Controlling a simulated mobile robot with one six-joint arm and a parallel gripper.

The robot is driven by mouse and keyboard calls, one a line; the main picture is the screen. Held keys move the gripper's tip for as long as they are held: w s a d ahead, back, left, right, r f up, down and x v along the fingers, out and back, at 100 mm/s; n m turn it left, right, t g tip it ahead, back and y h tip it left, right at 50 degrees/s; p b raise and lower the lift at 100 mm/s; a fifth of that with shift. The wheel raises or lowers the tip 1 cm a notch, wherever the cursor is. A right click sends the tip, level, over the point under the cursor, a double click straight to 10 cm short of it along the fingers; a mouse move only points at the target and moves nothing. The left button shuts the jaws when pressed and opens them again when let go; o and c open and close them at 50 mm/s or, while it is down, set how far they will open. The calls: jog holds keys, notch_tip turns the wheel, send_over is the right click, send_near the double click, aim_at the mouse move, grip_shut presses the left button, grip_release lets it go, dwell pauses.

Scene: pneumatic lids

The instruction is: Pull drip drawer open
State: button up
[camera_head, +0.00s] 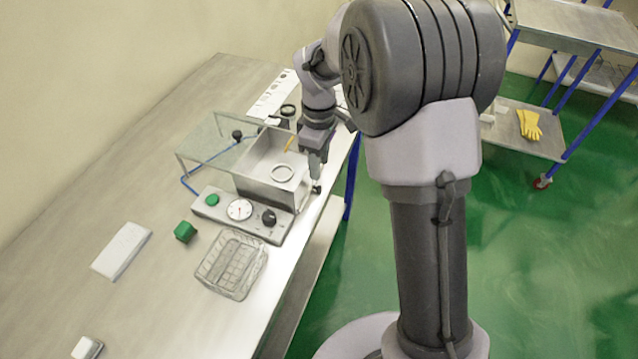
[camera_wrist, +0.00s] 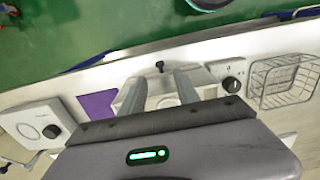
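The drip drawer's small dark knob (camera_head: 317,188) sticks out at the side of the metal box station (camera_head: 262,183), by the table's edge. In the wrist view the same knob (camera_wrist: 160,66) lies just beyond my fingertips, roughly centred between them. My gripper (camera_head: 316,172) points down beside the box in the head view. In the wrist view my gripper (camera_wrist: 160,78) has its two fingers apart with a gap between them, and nothing is seen held. The drawer's body is mostly hidden by my gripper; I cannot tell how far out it is.
A control panel (camera_head: 228,222) with a green button, gauge and black knob adjoins the box. A wire basket (camera_head: 232,264), green cube (camera_head: 185,232) and white slab (camera_head: 121,250) lie on the table (camera_head: 165,310). A cart (camera_head: 545,145) holds yellow gloves.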

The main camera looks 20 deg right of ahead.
aim_at(320, 187)
notch_tip(320, 187, down, 8)
jog(key=shift+f+b, duration=0.1)
jog(key=shift+b, duration=1.1)
grip_shut()
jog(key=shift+d, duration=0.1)
